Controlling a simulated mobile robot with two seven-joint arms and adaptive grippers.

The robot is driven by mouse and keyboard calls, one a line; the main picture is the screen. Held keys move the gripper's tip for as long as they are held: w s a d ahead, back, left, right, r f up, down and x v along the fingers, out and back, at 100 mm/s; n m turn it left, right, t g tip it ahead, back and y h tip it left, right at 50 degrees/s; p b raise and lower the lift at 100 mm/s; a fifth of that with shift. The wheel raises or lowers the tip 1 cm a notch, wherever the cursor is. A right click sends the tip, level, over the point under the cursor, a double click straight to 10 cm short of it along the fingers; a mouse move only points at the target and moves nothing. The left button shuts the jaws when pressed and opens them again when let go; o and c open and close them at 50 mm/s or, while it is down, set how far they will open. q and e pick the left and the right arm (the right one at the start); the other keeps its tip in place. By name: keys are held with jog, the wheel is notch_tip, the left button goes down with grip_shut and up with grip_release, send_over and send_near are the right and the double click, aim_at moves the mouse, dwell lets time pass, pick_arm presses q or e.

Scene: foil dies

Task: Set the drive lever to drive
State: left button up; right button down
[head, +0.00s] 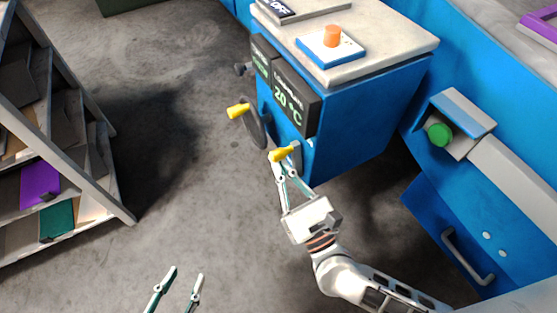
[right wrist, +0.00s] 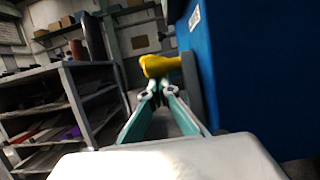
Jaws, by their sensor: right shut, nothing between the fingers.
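A lever with a yellow handle (head: 281,155) sits low on the side of the blue machine (head: 350,130); I take it to be the drive lever. In the right wrist view its yellow handle (right wrist: 160,66) is straight ahead, beside a grey bar (right wrist: 190,85). My right gripper (head: 283,171) is shut and empty, its tips just below the yellow handle. The tips (right wrist: 157,88) look very near the handle; whether they touch is unclear. My left gripper (head: 188,272) is open and empty over the floor, away from the machine. The lever's setting marks are not readable.
A handwheel (head: 254,124) with a yellow grip (head: 238,111) is beside the lever. Above are a display reading 20 °C (head: 290,98) and an orange button (head: 332,36). A shelf rack (head: 60,130) stands left, a green button (head: 439,134) right. The floor between is clear.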

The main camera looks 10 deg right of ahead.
jog(key=shift+s, duration=0.1)
dwell(0.4)
jog(key=s+d, duration=0.4)
jog(key=s, duration=0.8)
jog(key=shift+s+f, duration=0.15)
jog(key=shift+s, duration=0.05)
